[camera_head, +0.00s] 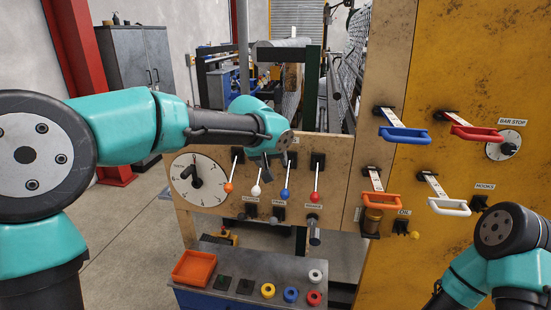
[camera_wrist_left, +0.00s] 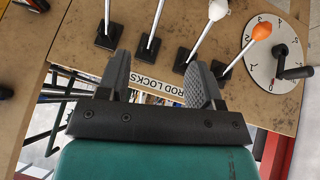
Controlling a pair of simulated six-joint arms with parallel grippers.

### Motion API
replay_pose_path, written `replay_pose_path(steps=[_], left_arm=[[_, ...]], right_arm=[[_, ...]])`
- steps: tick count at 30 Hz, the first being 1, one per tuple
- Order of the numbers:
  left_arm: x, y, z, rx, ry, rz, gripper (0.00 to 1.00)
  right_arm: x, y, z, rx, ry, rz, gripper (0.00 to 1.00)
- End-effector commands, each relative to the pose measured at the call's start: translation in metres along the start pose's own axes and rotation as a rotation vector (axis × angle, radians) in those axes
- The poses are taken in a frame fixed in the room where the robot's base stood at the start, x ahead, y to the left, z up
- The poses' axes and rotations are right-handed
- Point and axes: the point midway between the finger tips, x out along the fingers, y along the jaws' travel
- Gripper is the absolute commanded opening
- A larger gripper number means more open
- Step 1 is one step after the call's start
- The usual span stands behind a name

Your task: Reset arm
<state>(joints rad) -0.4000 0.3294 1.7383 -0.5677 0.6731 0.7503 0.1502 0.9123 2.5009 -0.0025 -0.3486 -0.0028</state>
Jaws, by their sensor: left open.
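My left gripper (camera_head: 264,160) is open and empty in front of the upper edge of the wooden panel (camera_head: 342,180). In the left wrist view its two dark fingers (camera_wrist_left: 158,75) are apart, with the ROD LOCKS label (camera_wrist_left: 158,81) seen between them. Below the gripper in the head view stand the orange-tipped lever (camera_head: 229,187), white-tipped lever (camera_head: 255,190), blue-tipped lever (camera_head: 284,193) and red-tipped lever (camera_head: 314,197). The left wrist view shows the panel upside down. My right arm (camera_head: 495,228) enters at the lower right; its gripper is not visible.
A numbered dial (camera_head: 207,191) with a black crank is left of the levers.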

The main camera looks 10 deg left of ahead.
Motion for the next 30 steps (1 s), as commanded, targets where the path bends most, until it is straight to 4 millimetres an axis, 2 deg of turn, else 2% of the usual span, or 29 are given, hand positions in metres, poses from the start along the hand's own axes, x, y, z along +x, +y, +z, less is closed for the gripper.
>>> replay_pose_path(steps=[2,5,8,11,15,17,21,23,27,30], left_arm=[[0.006,-0.001,0.003,0.002,-0.008,0.001,0.6],[0.025,-0.005,0.014,0.008,-0.032,0.008,0.6],[0.057,-0.013,0.034,0.018,-0.073,0.023,0.6],[0.1,-0.026,0.065,0.025,-0.128,0.045,0.6],[0.159,-0.05,0.12,0.024,-0.205,0.082,0.6],[0.181,-0.06,0.146,0.018,-0.236,0.096,0.6],[0.225,-0.087,0.211,-0.007,-0.301,0.126,0.6],[0.24,-0.099,0.241,-0.021,-0.326,0.136,0.6],[0.267,-0.127,0.316,-0.062,-0.381,0.149,0.6],[0.277,-0.146,0.371,-0.095,-0.416,0.15,0.6]], right_arm=[[0.0,0.0,0.0,0.0,0.0,0.0,0.43],[0.0,0.0,0.0,0.0,0.0,0.0,0.43],[0.0,0.0,0.0,0.0,0.0,0.0,0.43],[0.0,0.0,0.0,0.0,0.0,0.0,0.43],[0.0,0.0,0.0,0.0,0.0,0.0,0.43],[0.0,0.0,0.0,0.0,0.0,0.0,0.43],[0.0,0.0,0.0,0.0,0.0,0.0,0.43],[0.0,0.0,0.0,0.0,0.0,0.0,0.43],[0.0,0.0,0.0,0.0,0.0,0.0,0.43],[0.0,0.0,0.0,0.0,0.0,0.0,0.43]])
